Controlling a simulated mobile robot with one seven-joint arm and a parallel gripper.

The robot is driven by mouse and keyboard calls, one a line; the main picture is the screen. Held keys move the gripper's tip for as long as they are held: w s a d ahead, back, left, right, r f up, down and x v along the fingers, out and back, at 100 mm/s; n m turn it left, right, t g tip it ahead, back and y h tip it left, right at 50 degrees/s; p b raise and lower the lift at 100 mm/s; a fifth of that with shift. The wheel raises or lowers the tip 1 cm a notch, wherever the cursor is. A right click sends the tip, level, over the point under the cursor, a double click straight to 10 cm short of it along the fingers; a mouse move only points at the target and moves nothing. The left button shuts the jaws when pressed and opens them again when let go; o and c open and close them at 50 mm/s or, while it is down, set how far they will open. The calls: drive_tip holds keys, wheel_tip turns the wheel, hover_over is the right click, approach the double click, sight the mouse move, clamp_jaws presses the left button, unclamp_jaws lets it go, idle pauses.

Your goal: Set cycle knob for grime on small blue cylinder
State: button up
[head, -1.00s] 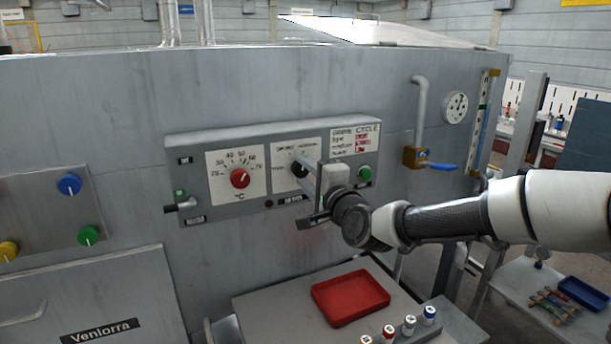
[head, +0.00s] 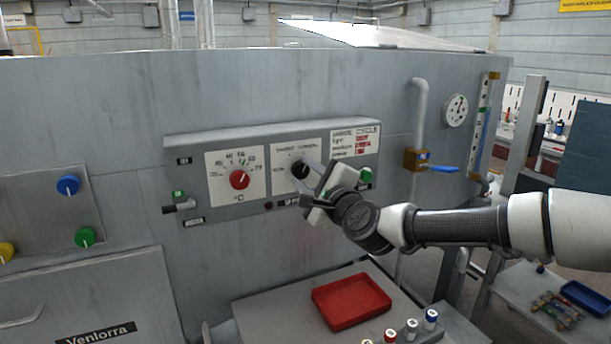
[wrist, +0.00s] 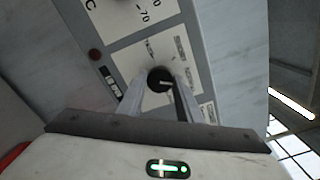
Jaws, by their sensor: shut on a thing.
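The black cycle knob (head: 300,170) sits on the right-hand white dial plate of the grey control panel. My gripper (head: 307,174) is shut on this knob. In the wrist view the knob (wrist: 160,79) lies between the two fingers, with a light pointer line on its face. The labels around it are too blurred to read surely. A grime cycle chart (head: 355,142) with red text is on the panel's right. Several small cylinders stand at the table's front; one has a blue top (head: 430,317).
A red temperature knob (head: 239,180) is left of the cycle knob. A green button (head: 365,175) is close to my wrist on the right. A red tray (head: 351,301) stands on the table below. A blue-handled valve (head: 442,168) is further right.

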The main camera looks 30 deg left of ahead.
drive_tip(key=o, duration=1)
drive_tip(key=shift+o, duration=0.2)
drive_tip(key=p+v, duration=0.1)
drive_tip(key=v, duration=1.6)
drive_tip(key=shift+d, duration=0.15)
drive_tip(key=shift+s, duration=0.1)
